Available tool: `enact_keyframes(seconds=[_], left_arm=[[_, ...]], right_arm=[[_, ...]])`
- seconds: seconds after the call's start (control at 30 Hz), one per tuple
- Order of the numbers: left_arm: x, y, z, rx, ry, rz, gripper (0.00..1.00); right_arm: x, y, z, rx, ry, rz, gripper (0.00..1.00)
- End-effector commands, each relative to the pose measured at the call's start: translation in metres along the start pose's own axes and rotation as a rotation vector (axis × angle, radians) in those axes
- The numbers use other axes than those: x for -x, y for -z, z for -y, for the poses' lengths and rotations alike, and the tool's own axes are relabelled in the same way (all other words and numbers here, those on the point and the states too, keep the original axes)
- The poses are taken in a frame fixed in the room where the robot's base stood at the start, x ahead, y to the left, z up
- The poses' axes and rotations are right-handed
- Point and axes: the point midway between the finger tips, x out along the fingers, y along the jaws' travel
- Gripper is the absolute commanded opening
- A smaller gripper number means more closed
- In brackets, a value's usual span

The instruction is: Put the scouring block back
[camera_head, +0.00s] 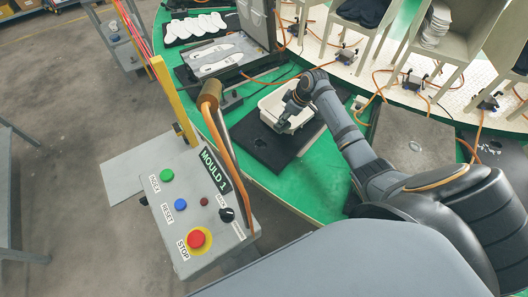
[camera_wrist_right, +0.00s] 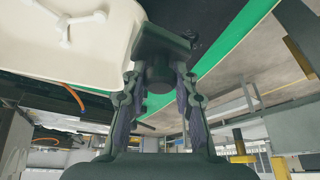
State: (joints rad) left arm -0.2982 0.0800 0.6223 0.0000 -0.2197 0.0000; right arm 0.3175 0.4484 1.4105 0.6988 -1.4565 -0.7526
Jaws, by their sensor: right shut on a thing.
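My right gripper (camera_head: 286,118) reaches in from the right over the white tub (camera_head: 310,118) on the green carousel. In the right wrist view my right gripper (camera_wrist_right: 160,90) is shut on the scouring block (camera_wrist_right: 162,38), a dark plate with a round knob, with one finger on each side of the knob. The plate is beside the white tub (camera_wrist_right: 85,25), close to its wall; whether they touch I cannot tell. In the head view my gripper hides most or all of the block. My left gripper is in neither view.
The tub stands on a black mat (camera_head: 262,148). The control box (camera_head: 200,205) and a yellow post (camera_head: 172,100) stand left of it. An open mould (camera_head: 215,58) and a black tray of white insoles (camera_head: 170,38) lie behind. A grey plate (camera_head: 392,135) is on the right.

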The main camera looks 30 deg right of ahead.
Motion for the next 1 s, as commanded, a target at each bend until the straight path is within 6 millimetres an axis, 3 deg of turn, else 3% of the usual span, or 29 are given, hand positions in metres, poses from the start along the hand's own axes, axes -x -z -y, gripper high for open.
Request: enact_keyframes(seconds=[0.03, 0.13, 0.27, 0.43, 0.6, 0.7, 0.83, 1.0], left_arm=[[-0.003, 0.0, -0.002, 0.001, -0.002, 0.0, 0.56], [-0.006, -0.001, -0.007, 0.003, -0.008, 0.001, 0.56], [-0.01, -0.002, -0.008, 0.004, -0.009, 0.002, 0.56], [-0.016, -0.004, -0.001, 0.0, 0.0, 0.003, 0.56], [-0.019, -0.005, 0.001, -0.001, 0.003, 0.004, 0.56], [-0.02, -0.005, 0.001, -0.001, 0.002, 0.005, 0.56], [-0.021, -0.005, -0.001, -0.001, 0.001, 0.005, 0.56], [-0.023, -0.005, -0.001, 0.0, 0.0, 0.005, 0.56]], right_arm=[[0.009, -0.017, -0.009, -0.029, -0.02, 0.008, 0.0], [0.031, -0.039, -0.017, -0.088, -0.046, 0.007, 0.0], [0.058, -0.057, -0.008, -0.13, -0.061, 0.007, 0.0], [0.078, -0.066, 0.04, -0.122, -0.052, 0.009, 0.0], [0.082, -0.07, 0.102, -0.087, -0.034, 0.008, 0.0], [0.082, -0.073, 0.125, -0.076, -0.03, 0.006, 0.0], [0.083, -0.074, 0.137, -0.073, -0.029, 0.001, 0.0], [0.081, -0.072, 0.138, -0.076, -0.03, -0.006, 0.0]])
